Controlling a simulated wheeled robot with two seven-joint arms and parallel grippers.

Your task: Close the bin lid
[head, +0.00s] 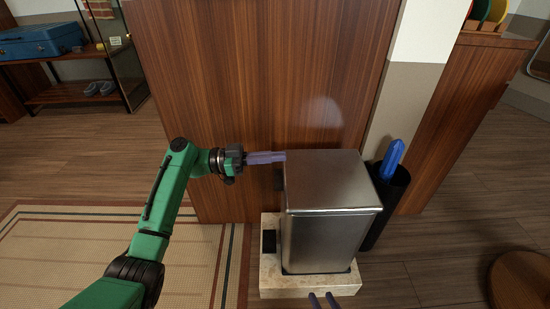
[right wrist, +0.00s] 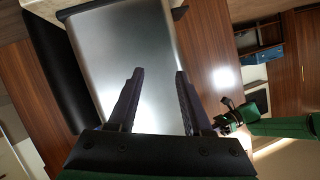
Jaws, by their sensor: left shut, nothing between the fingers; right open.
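The brushed-metal bin (head: 325,240) stands against the wood panel in the head view. Its lid (head: 330,182) lies flat across the top, and I see no gap at its front edge. My left gripper (head: 284,156) is shut and empty, with its tips at the lid's back left corner; I cannot tell whether they touch. My right gripper (head: 323,298) shows only its fingertips at the bottom edge, in front of the bin. In the right wrist view it (right wrist: 156,76) is open and empty, facing the bin's metal surface (right wrist: 135,45).
The bin stands on a pale stone-like block (head: 310,287). A black cylinder (head: 385,205) holding a blue umbrella-like item (head: 392,158) stands close on its right. A woven rug (head: 70,255) covers the floor at left. A round wooden stool (head: 522,280) is at the lower right.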

